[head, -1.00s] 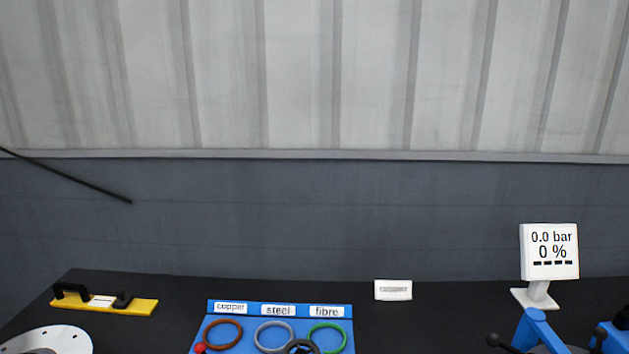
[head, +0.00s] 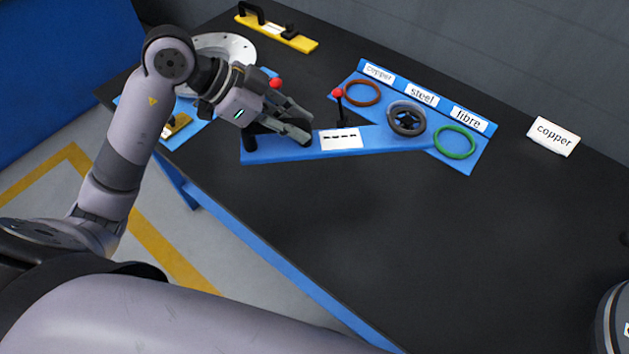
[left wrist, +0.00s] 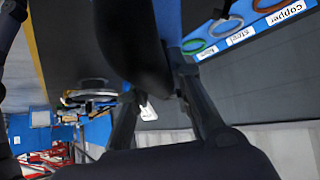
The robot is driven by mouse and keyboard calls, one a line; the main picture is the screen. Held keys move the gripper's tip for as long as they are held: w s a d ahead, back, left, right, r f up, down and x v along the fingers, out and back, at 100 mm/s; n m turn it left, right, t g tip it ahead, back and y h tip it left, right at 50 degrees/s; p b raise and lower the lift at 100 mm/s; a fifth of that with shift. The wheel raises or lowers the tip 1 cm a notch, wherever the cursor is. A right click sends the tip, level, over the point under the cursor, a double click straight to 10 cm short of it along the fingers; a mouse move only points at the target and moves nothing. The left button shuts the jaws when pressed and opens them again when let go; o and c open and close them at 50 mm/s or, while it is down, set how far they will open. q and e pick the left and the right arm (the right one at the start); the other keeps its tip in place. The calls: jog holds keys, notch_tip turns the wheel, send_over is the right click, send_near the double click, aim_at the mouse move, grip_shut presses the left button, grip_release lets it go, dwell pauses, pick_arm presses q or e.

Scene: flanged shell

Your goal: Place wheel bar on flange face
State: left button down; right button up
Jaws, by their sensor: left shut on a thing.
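The wheel bar (head: 380,139) is a long blue bar with a black handle, a white label and a black handwheel (head: 406,119) at its right end. My left gripper (head: 300,124) is shut on its black handle near the left end. In the left wrist view the dark handle (left wrist: 135,45) fills the space between the fingers. I cannot tell whether the bar touches the table. The flange face (head: 238,48) is a pale disc with bolt holes, back left behind my left arm and partly hidden by it. My right gripper is out of view.
A blue rack with copper (head: 363,94), steel and fibre (head: 455,142) rings lies under the wheel end; the wheel covers the steel ring. A red-knobbed lever (head: 337,94) stands nearby. A yellow bar (head: 280,32) lies at the back. The table front (head: 400,250) is clear.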

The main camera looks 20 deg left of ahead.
aim_at(297, 143)
pick_arm(q)
notch_tip(297, 143, down, 4)
jog(key=shift+f, duration=0.25)
jog(key=shift+d+f+b, duration=0.1)
jog(key=shift+f+b, duration=0.3)
jog(key=shift+f, duration=5.25)
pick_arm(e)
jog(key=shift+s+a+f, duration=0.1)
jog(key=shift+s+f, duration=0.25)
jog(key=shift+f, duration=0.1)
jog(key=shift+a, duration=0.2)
pick_arm(q)
jog(key=c, duration=1.8)
grip_release()
jog(key=shift+f, duration=0.2)
jog(key=o, duration=0.4)
jog(key=shift+c, duration=0.2)
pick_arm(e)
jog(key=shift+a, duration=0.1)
